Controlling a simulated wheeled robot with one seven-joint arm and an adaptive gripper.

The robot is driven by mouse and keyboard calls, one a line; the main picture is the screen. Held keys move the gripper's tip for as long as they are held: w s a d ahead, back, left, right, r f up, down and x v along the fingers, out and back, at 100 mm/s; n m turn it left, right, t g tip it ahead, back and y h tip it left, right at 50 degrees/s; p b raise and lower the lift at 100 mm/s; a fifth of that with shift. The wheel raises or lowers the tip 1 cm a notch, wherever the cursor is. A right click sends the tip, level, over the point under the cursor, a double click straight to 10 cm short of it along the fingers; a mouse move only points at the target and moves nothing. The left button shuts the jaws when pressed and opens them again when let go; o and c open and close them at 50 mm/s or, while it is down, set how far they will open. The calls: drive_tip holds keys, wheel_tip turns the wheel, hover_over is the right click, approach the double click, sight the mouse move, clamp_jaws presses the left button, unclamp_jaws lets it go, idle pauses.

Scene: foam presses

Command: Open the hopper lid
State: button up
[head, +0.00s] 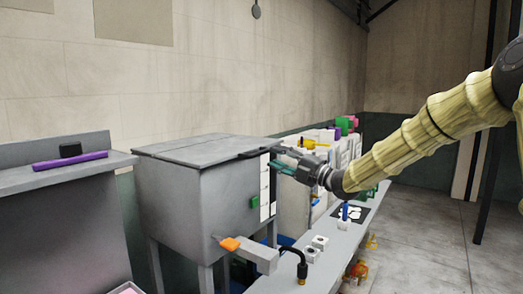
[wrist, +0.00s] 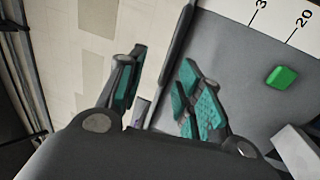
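The grey hopper (head: 190,195) stands left of centre in the head view. Its flat grey lid (head: 195,148) lies shut on top. A dark handle bar (head: 262,152) runs along the lid's right edge. My gripper (head: 283,162) is just right of that handle, its teal-padded fingers pointing toward it. In the wrist view my gripper (wrist: 163,68) is open and empty. The dark handle bar (wrist: 178,45) shows beyond the fingertips, roughly in line with the gap. I cannot tell whether any finger touches it.
A green block (head: 254,202) and white label strip (head: 265,187) are on the hopper's right face. An orange-tipped lever (head: 230,243) sticks out below. A grey bench (head: 325,255) with small parts runs along the right. A purple bar (head: 70,161) lies on the left-hand unit. Floor at right is clear.

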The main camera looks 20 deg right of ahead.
sight(262, 154)
drive_tip(key=w+a, duration=0.1)
drive_tip(key=w, duration=0.1)
drive_tip(key=w+a+p, duration=0.1)
drive_tip(key=w, duration=0.1)
drive_tip(key=w+a+f+p, duration=0.1)
drive_tip(key=w, duration=0.2)
drive_tip(key=shift+a, duration=0.15)
drive_tip(key=shift+w+r, duration=0.2)
drive_tip(key=shift+s+a+r, duration=0.45)
drive_tip(key=shift+s+r, duration=0.1)
drive_tip(key=shift+r, duration=0.05)
drive_tip(key=shift+w+f, duration=0.5)
drive_tip(key=shift+w, duration=0.2)
drive_tip(key=shift+s+r, duration=0.3)
drive_tip(key=shift+s, duration=0.05)
clamp_jaws()
